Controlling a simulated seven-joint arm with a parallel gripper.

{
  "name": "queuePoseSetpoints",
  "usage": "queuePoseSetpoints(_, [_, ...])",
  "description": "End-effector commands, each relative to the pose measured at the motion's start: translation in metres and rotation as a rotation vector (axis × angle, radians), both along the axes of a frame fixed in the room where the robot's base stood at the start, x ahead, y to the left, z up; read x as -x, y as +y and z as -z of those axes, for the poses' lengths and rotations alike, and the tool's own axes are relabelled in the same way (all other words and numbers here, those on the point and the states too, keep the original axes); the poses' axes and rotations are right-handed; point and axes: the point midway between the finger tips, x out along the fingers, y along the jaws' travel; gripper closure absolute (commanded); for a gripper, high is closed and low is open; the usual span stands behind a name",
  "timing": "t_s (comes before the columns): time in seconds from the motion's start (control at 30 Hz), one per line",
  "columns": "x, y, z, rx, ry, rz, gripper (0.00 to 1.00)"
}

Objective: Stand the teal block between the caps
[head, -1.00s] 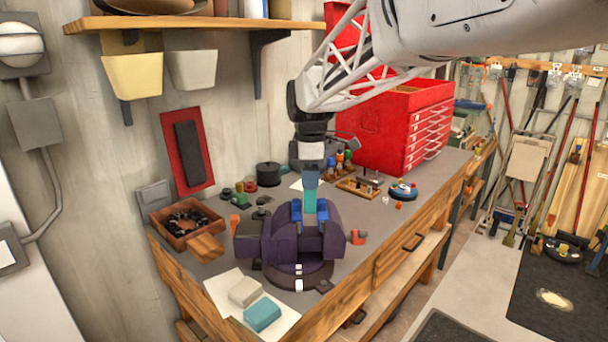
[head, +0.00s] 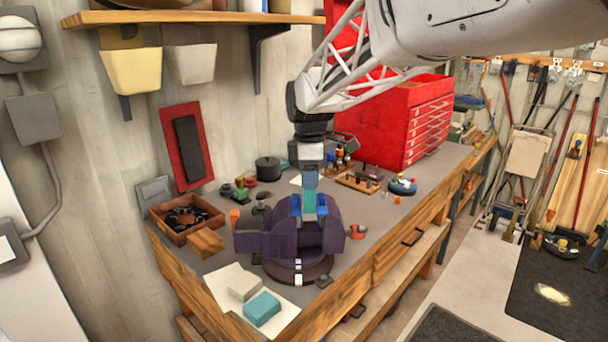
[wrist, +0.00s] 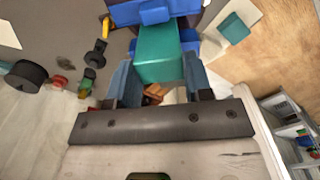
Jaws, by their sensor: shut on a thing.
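My gripper (head: 310,184) is shut on the teal block (head: 309,200) and holds it upright over the purple vise (head: 290,238). In the wrist view the teal block (wrist: 160,52) sits between my two blue-grey fingers (wrist: 160,80). The blue caps are on the vise jaws, one at the left (head: 296,205) and one at the right (head: 322,205) of the block in the head view. The block's lower part is at the level of the caps. I cannot tell whether it touches them or what its underside rests on. A blue cap also shows in the wrist view (wrist: 155,13).
White paper (head: 225,277) with a pale block (head: 244,287) and a teal-blue block (head: 262,309) lies in front. A wooden tray (head: 200,225) stands left, a red tool chest (head: 400,120) behind. Small items crowd the bench behind the vise; some grey bench top is bare at right.

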Motion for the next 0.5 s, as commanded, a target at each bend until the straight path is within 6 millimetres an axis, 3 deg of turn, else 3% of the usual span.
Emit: queuePoseSetpoints(0.5, [-0.0002, 0.0, 0.007, 0.0, -0.001, 0.0, 0.92])
